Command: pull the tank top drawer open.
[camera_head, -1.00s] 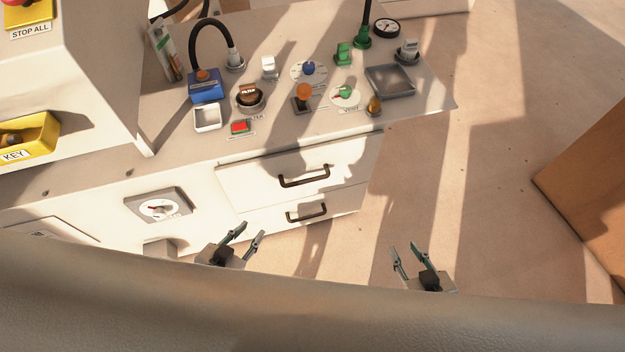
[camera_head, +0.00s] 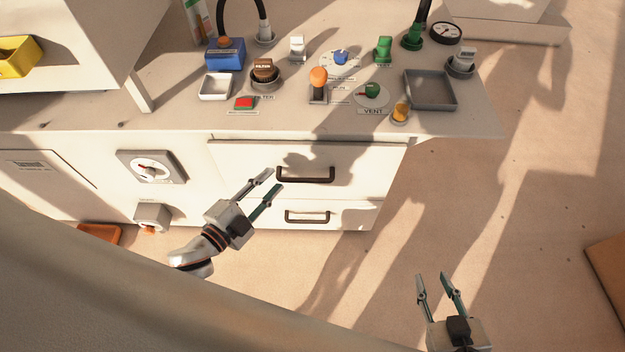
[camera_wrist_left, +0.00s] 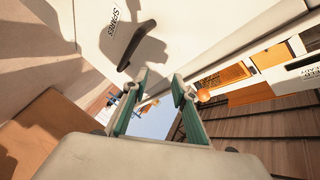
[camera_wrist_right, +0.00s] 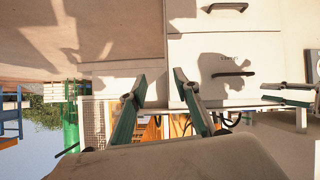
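The top drawer (camera_head: 240,165) is a white front under the counter's edge and looks shut, with a dark bar handle (camera_head: 305,180). The lower drawer (camera_head: 345,215) also has a dark handle (camera_head: 307,217). In the right wrist view, which is inverted, the top handle (camera_wrist_right: 233,73) lies in shadow. My left gripper (camera_head: 274,180) is open and empty, just left of the top handle in the head view; contact is not visible. The left wrist view shows a dark handle (camera_wrist_left: 132,48) beyond the fingertips, by a "SPARES" label. My right gripper (camera_head: 433,277) is open and empty, away from the cabinet.
The counter above carries knobs, a red button (camera_head: 245,103), an orange-topped lever (camera_head: 318,80) and a grey tray (camera_head: 430,90). A dial (camera_head: 152,167) and a small box (camera_head: 152,215) are left of the drawers. Floor right of the cabinet is clear; a brown box (camera_head: 610,262) stands far right.

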